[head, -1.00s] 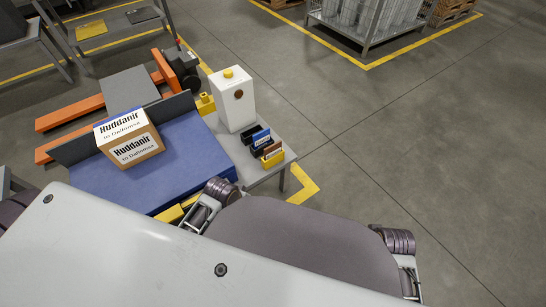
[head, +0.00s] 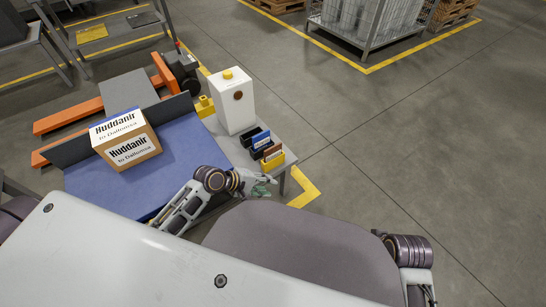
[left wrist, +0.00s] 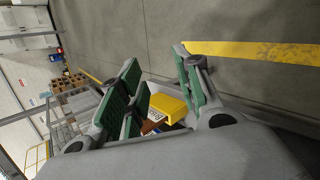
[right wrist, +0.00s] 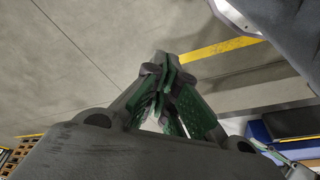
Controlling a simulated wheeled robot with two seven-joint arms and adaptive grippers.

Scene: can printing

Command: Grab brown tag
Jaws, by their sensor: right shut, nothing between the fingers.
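The brown tag (head: 271,150) stands in a small yellow holder (head: 275,162) on the grey table's near right corner. In the left wrist view, part of the brown tag (left wrist: 149,126) shows beside the yellow holder (left wrist: 167,107), seen between my finger pads. My left gripper (head: 264,186) is open and empty, just on the near side of the yellow holder, apart from the tag. Its green-padded fingers spread wide in the left wrist view (left wrist: 157,62). My right gripper (right wrist: 163,64) is shut and empty, away from the table over the floor.
A blue tag (head: 261,140) in a black holder stands right behind the brown one. A white dispenser (head: 233,104) with a yellow cap stands farther back. A printed box (head: 126,140) sits on the blue surface (head: 180,150) to the left.

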